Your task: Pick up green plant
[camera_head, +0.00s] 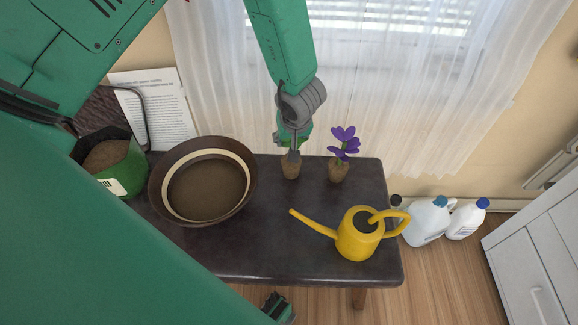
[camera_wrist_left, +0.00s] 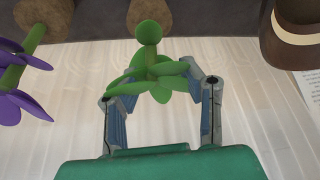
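The green plant (camera_wrist_left: 152,70) has rounded leaves and a brown root ball (camera_head: 291,168). It stands upright near the back edge of the dark table, left of a purple flower. My left gripper (camera_head: 294,146) comes down from above over the plant and hides much of its leaves in the head view. In the left wrist view my left gripper (camera_wrist_left: 160,104) is open, with its fingers apart on either side of the leaves. The plant's root ball (camera_wrist_left: 148,10) lies beyond the fingertips.
The purple flower (camera_head: 343,143) stands close to the right of the plant. A brown pot (camera_head: 250,165) is on the left and a yellow watering can (camera_head: 357,240) at the front right of the table (camera_head: 270,258). A green soil bag (camera_head: 124,172) sits far left. White curtains hang behind.

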